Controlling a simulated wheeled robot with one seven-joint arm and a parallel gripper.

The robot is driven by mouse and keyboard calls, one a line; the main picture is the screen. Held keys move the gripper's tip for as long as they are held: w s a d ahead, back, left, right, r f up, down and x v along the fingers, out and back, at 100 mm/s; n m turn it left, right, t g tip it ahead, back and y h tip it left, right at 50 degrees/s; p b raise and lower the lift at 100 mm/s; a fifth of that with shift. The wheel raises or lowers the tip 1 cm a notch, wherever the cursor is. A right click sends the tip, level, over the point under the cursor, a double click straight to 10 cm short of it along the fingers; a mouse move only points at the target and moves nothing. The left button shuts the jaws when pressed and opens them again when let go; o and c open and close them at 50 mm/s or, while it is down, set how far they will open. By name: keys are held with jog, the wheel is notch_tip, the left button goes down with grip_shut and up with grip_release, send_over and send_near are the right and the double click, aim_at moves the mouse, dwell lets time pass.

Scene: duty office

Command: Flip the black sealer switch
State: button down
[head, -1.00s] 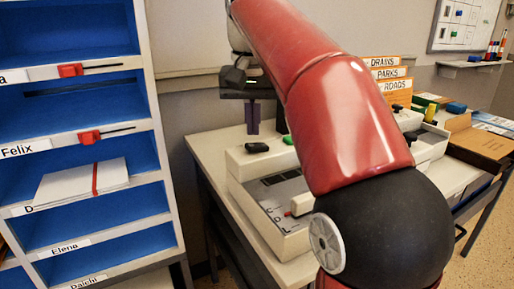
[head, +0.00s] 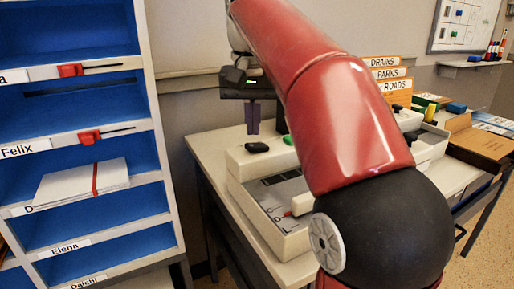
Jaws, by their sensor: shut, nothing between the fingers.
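The sealer (head: 236,162) is a cream-coloured machine on the table, partly hidden behind my red arm. Its black switch (head: 257,147) sits on the top at the left end. A green button or lamp (head: 288,140) shows to the right of it, beside my arm. My gripper (head: 253,132) points down with its fingers shut and nothing between them. Its tips appear just above or behind the black switch in the picture; I cannot tell whether they touch it.
A blue pigeonhole shelf (head: 170,215) with red sliders stands at the left; one slot holds white envelopes (head: 82,181). Orange files (head: 392,86) and a cardboard box (head: 482,146) are at the right of the table (head: 207,148). A whiteboard (head: 465,25) hangs behind.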

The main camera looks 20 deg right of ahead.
aim_at(253, 145)
jog(key=shift+f+b, duration=0.9)
jog(key=shift+f, duration=0.35)
dwell(0.5)
notch_tip(253, 145, up, 5)
jog(key=p, duration=0.5)
jog(key=shift+r, duration=1)
